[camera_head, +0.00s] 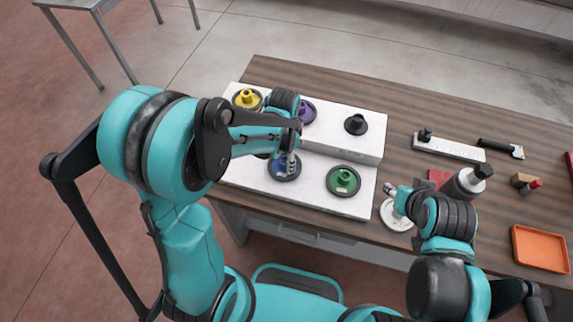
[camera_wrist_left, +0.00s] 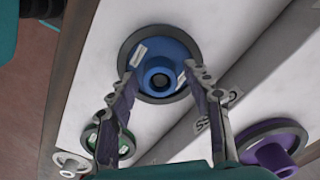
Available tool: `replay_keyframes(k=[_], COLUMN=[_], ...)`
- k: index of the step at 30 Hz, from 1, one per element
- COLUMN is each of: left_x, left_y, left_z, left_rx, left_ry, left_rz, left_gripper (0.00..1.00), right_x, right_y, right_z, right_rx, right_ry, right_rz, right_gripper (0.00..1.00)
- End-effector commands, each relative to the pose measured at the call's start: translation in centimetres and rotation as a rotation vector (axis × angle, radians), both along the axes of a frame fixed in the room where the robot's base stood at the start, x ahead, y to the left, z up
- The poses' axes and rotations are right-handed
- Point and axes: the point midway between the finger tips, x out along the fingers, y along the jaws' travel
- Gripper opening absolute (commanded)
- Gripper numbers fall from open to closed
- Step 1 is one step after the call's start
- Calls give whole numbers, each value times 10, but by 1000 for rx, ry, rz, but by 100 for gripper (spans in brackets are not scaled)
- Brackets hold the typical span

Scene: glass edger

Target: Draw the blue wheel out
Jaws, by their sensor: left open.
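The blue wheel (camera_head: 279,174) sits on the lower step of the white two-step stand (camera_head: 310,205), partly covered by my left gripper in the head view. My left gripper (camera_head: 291,168) is right over it. In the left wrist view the blue wheel (camera_wrist_left: 152,52) has a dark rim and a raised round hub. The left fingers (camera_wrist_left: 160,82) are open, pointing at the wheel with one on each side of its hub; whether they touch it I cannot tell. My right gripper (camera_head: 392,190) is near a pale round disc (camera_head: 396,216) right of the stand; its opening is unclear.
A green wheel (camera_head: 344,180) is on the same lower step. Yellow (camera_head: 247,99), purple (camera_head: 307,112) and black (camera_head: 356,124) wheels are on the upper step.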

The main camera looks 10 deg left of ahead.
Motion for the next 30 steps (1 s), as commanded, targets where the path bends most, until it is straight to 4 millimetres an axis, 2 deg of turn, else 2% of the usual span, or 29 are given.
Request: replay_keyframes(k=[3, 8, 9, 30], left_x=[0, 0, 0, 0], left_y=[0, 0, 0, 0], left_z=[0, 0, 0, 11], left_rx=[0, 0, 0, 0], left_ry=[0, 0, 0, 0], left_rz=[0, 0, 0, 0], left_gripper=[47, 5, 0, 0], right_x=[0, 0, 0, 0], right_y=[0, 0, 0, 0], right_z=[0, 0, 0, 8], right_rx=[0, 0, 0, 0], right_ry=[0, 0, 0, 0], right_rz=[0, 0, 0, 0], right_gripper=[40, 40, 40, 40])
